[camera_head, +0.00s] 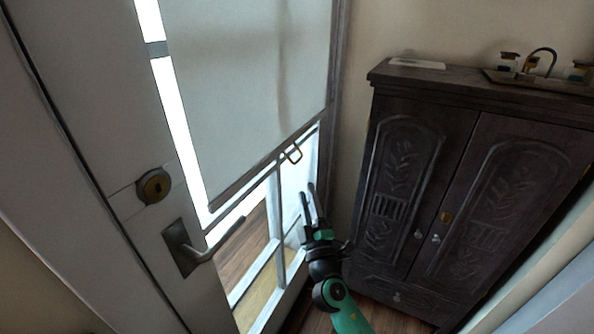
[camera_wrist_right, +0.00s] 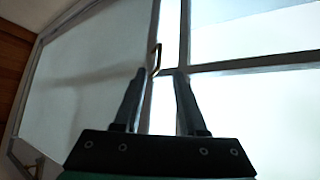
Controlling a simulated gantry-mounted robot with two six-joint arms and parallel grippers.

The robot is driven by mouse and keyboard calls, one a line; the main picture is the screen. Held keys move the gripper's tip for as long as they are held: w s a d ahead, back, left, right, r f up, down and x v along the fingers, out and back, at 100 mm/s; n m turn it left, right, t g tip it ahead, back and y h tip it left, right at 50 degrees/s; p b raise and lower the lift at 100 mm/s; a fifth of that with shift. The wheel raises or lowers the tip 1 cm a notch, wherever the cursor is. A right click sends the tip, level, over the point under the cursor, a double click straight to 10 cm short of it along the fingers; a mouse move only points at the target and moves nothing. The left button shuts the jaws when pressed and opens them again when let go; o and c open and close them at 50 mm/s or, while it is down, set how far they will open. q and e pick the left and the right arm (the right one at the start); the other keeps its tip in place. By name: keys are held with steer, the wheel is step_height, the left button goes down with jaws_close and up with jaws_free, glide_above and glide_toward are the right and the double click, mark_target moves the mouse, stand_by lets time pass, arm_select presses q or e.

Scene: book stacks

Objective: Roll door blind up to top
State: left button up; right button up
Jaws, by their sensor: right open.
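The pale door blind (camera_head: 245,90) hangs partway down over the glass of the white door, and its dark bottom bar (camera_head: 262,165) runs slanted across the pane. A small brass pull ring (camera_head: 293,153) hangs from that bar. My right gripper (camera_head: 307,190) is open, just below the ring, with its fingers pointing up. In the right wrist view the ring (camera_wrist_right: 156,60) shows at the tip of the left finger, near my open fingers (camera_wrist_right: 158,78); I cannot tell whether they touch. The blind (camera_wrist_right: 90,80) fills the left of that view. My left gripper is not in view.
A dark carved cabinet (camera_head: 470,190) stands close to the right of my right arm, with a tray (camera_head: 540,83) and small items on top.

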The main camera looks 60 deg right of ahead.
mark_target(298, 159)
steer(key=x, duration=1.1)
steer(key=shift+w+d+r+b, duration=0.25)
steer(key=shift+b, duration=0.15)
steer(key=shift+s, duration=0.1)
jaws_close()
steer(key=shift+a, duration=0.1)
stand_by(0.6)
